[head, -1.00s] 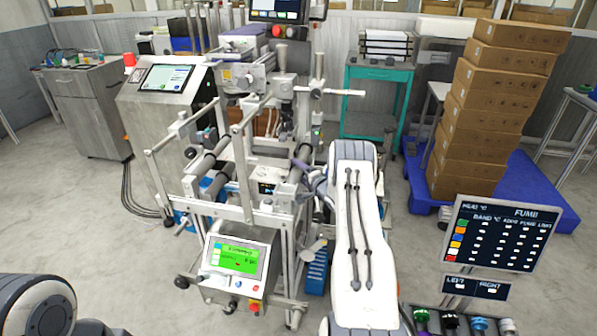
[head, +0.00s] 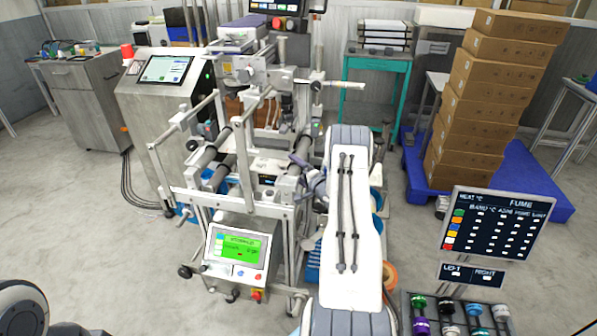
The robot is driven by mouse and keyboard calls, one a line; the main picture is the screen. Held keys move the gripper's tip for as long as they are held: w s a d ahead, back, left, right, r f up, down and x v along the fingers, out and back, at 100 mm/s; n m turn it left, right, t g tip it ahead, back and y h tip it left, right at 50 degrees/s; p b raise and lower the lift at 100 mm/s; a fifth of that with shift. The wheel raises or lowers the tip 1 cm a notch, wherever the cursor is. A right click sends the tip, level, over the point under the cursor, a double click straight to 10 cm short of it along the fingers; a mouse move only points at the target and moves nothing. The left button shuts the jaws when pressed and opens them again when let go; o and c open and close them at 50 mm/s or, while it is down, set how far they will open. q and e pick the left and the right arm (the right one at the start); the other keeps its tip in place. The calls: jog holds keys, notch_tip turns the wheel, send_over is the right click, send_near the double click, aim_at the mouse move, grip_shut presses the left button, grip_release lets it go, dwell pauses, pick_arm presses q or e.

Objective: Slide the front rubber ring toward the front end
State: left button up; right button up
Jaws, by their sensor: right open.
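The slitting machine (head: 247,165) stands in the middle of the head view, with grey rollers (head: 212,150) on its left side and metal posts and bars around them. I cannot make out the front rubber ring; it is too small or hidden. My right arm, white with dark cables, reaches forward from the bottom centre and covers part of the machine's right side. My right gripper (head: 309,178) is at the machine's right side, beside the frame. It is small and partly hidden by my arm, but open. My left gripper is out of view; only part of my left arm shows at the bottom left.
A control box with a green screen (head: 237,247) sits low at the machine's front. A steel cabinet (head: 165,105) stands left. Stacked cartons (head: 485,100) stand on a blue pallet (head: 530,185) at right. A dark sign (head: 497,228) and coloured spools (head: 445,310) are at lower right.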

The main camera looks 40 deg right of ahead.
jog(key=b+v, duration=0.1)
jog(key=v, duration=0.9)
jog(key=shift+s, duration=0.15)
